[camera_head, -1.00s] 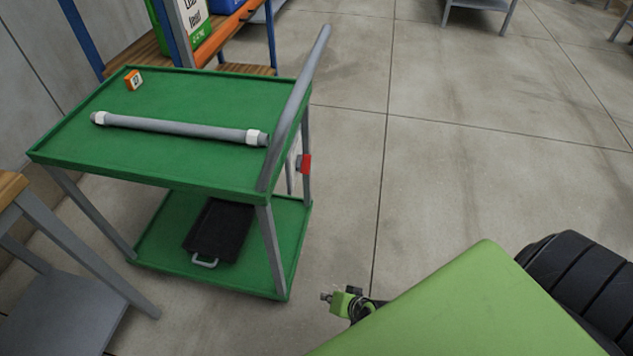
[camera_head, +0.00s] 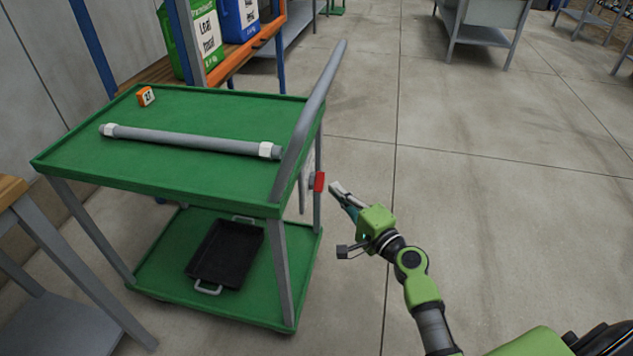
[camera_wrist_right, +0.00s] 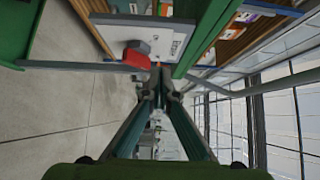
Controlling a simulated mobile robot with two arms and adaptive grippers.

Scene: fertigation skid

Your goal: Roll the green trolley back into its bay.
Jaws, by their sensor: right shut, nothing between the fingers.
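The green trolley (camera_head: 185,184) stands at the left in the head view. Its grey push handle (camera_head: 312,105) rises on its right end. A red block (camera_head: 318,181) sits on the trolley's right end; it also shows in the right wrist view (camera_wrist_right: 136,57). My right gripper (camera_head: 336,188) is shut and empty, just right of the red block, with a small gap seen between them. In the right wrist view its fingertips (camera_wrist_right: 160,70) lie together beside the red block. My left gripper is not in view.
A grey pipe (camera_head: 190,140) and an orange box (camera_head: 145,96) lie on the trolley's top; a black tray (camera_head: 228,252) lies on its lower shelf. A table (camera_head: 50,245) stands close at left, a rack (camera_head: 235,60) behind. The floor at right (camera_head: 510,200) is clear.

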